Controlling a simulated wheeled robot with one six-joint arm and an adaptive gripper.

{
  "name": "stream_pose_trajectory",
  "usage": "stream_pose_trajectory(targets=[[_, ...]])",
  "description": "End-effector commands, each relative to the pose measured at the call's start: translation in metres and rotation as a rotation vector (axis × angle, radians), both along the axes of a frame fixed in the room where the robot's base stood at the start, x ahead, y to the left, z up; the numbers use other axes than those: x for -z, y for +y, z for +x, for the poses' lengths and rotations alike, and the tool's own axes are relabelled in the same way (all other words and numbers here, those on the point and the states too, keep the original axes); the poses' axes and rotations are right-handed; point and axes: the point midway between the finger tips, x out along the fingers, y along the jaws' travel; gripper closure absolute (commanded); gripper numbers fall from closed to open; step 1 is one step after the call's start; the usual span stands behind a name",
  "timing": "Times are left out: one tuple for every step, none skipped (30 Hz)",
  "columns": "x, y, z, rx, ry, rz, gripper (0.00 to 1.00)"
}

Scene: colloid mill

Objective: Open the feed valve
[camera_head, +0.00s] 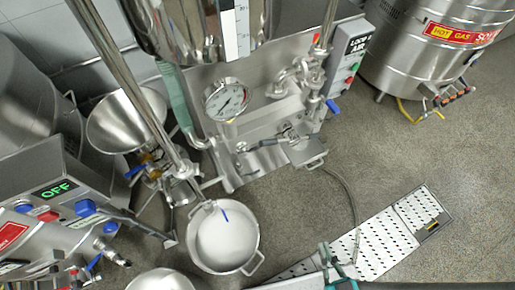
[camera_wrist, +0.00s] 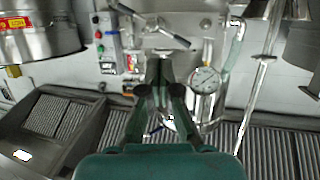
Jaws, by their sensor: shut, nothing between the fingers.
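The pictures do not mark which valve is the feed valve. In the head view, a brass valve (camera_head: 150,160) with a blue lever (camera_head: 133,172) sits under a steel funnel (camera_head: 127,121). Another blue lever (camera_head: 333,107) sticks out at the right side of the steel machine with the gauge (camera_head: 226,100). My gripper is at the bottom of the wrist view, its dark fingers (camera_wrist: 164,66) shut with nothing between them. The gauge shows just right of the fingers there (camera_wrist: 206,80). In the head view only small teal parts of my arm show at the bottom edge.
A steel pot (camera_head: 193,238) stands on the floor below the pipes. A control box with a green OFF display (camera_head: 55,188) is at the left. A large labelled kettle (camera_head: 420,60) stands at the upper right. A perforated floor drain (camera_head: 385,240) and open floor lie at the lower right.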

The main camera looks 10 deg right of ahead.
Motion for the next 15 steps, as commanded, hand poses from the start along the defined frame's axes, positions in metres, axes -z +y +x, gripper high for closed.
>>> stream_pose_trajectory(targets=[[0.010,0.000,0.011,-0.001,-0.001,-0.001,1.00],[0.016,0.001,0.017,-0.004,0.000,-0.003,1.00],[0.023,0.001,0.024,-0.005,0.002,-0.005,1.00],[0.029,0.001,0.030,-0.008,0.004,-0.005,1.00],[0.035,0.002,0.037,-0.011,0.005,-0.006,1.00],[0.041,0.003,0.045,-0.015,0.006,-0.008,1.00],[0.047,0.003,0.051,-0.018,0.009,-0.008,1.00],[0.052,0.004,0.058,-0.021,0.009,-0.009,1.00],[0.058,0.005,0.067,-0.026,0.010,-0.011,1.00],[0.063,0.006,0.074,-0.030,0.012,-0.011,1.00],[0.068,0.007,0.081,-0.034,0.014,-0.012,1.00],[0.073,0.008,0.091,-0.041,0.013,-0.014,1.00],[0.077,0.009,0.098,-0.046,0.014,-0.012,1.00],[0.081,0.011,0.105,-0.052,0.015,-0.014,1.00],[0.086,0.012,0.115,-0.059,0.015,-0.015,1.00]])
